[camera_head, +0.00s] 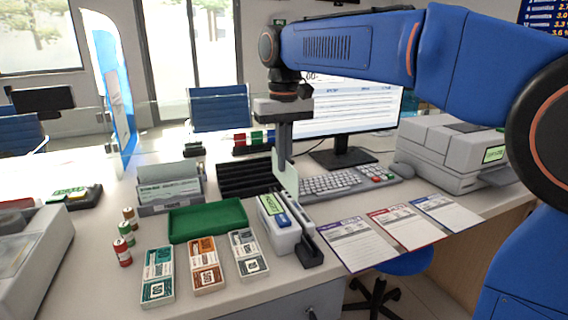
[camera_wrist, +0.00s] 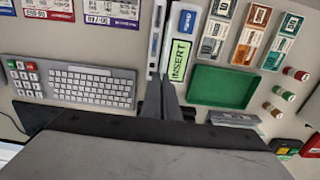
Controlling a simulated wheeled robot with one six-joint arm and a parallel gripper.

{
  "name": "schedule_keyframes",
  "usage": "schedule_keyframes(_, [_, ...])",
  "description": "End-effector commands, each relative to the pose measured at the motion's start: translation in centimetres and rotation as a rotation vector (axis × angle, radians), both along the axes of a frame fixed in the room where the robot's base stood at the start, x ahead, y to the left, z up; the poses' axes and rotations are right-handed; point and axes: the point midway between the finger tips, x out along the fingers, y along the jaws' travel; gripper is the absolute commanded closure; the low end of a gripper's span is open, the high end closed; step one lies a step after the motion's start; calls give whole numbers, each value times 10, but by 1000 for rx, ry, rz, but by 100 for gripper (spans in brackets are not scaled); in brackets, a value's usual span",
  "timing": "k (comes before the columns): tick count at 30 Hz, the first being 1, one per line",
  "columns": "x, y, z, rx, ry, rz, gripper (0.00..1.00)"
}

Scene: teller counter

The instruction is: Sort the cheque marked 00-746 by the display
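My gripper (camera_head: 285,150) is shut on a pale green cheque (camera_head: 287,178), which hangs upright below the fingers above the scanner's slot area. Its number cannot be read. In the wrist view my fingers (camera_wrist: 166,98) are close together. The white scanner (camera_head: 284,238) with a green INSERT label stands below; it also shows in the wrist view (camera_wrist: 155,40). The display (camera_head: 370,112) stands behind, with lines of text too small to read. Three sheets with purple (camera_head: 350,244), red (camera_head: 405,227) and blue (camera_head: 447,213) headers lie to the right.
A keyboard (camera_head: 340,186) lies behind the sheets, with a grey printer (camera_head: 445,150) at the right. A green tray (camera_head: 207,220), a grey holder with papers (camera_head: 170,208), a black rack (camera_head: 238,180), banknote bundles (camera_head: 207,265) and coin rolls (camera_head: 123,252) lie left.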

Motion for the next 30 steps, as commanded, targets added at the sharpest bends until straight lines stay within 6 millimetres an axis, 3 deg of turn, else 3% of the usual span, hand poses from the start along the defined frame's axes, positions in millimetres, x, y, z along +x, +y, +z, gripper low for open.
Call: schedule_keyframes(30, [0, 0, 38, 0, 1, 0, 100])
